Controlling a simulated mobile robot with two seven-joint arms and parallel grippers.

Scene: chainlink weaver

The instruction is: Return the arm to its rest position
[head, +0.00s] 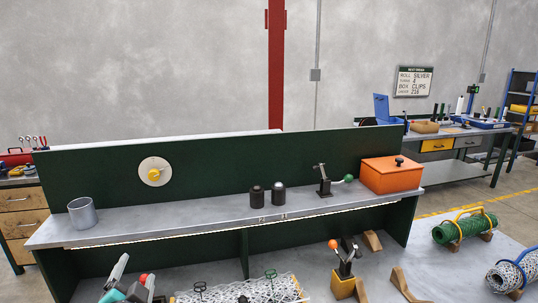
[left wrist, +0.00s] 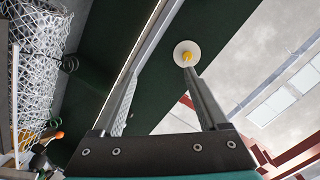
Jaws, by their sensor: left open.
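My left gripper (head: 134,272) is at the lower left of the head view, in front of the grey bench shelf (head: 150,226). In the left wrist view its two fingers (left wrist: 162,85) stand wide apart with nothing between them. It touches no object that I can see. Beyond the fingers is a white disc with a yellow centre (left wrist: 186,54), which is on the dark green back panel in the head view (head: 154,172). My right gripper is not in view.
White chain-link mesh (head: 245,291) and an orange-knobbed lever (head: 346,262) are in front. A green mesh roll (head: 465,227) lies right.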

